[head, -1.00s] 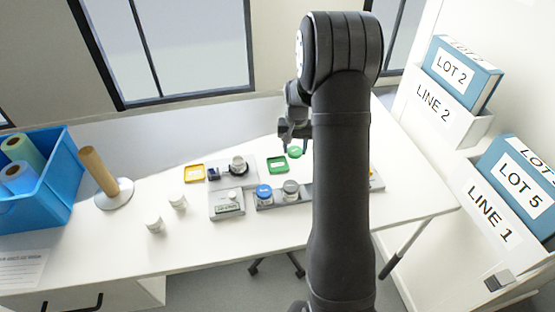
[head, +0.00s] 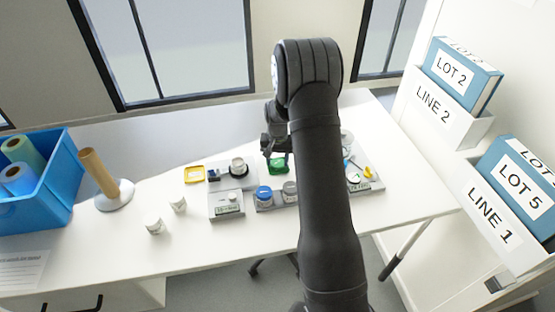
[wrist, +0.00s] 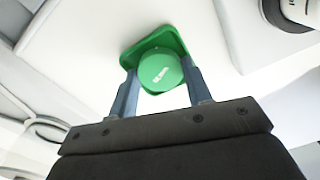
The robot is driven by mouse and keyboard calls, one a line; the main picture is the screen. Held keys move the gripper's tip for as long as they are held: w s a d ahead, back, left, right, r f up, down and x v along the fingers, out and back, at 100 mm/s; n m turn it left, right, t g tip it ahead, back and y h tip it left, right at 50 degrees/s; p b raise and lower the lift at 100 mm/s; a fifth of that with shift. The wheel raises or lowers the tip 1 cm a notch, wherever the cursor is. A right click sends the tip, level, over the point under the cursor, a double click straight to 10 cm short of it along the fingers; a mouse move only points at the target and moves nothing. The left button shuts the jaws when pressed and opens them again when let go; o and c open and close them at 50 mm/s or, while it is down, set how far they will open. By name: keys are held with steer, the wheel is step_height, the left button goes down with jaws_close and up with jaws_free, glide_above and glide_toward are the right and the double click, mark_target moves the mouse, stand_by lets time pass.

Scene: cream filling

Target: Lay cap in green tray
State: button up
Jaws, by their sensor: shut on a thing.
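In the head view my gripper (head: 273,155) is over the green tray (head: 277,168), and the cap is hard to tell apart from the tray. I cannot tell whether the cap touches the tray floor.
Left of the green tray stands a grey station with a jar (head: 238,166), and further left a yellow tray (head: 194,175). A blue-lidded jar (head: 263,193) and a grey-lidded jar (head: 289,188) stand just in front. White jars (head: 154,223) are at the left.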

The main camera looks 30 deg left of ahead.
steer(key=shift+f, duration=0.2)
steer(key=shift+s+d+f, duration=0.15)
steer(key=shift+f, duration=0.35)
steer(key=o, duration=0.9)
steer(key=shift+o, duration=0.5)
step_height(320, 180, up, 14)
steer(key=shift+f, duration=0.25)
step_height(320, 180, down, 12)
steer(key=shift+r, duration=0.1)
steer(key=shift+r, duration=0.1)
step_height(320, 180, up, 11)
glide_above(278, 163)
steer(key=shift+f, duration=2.45)
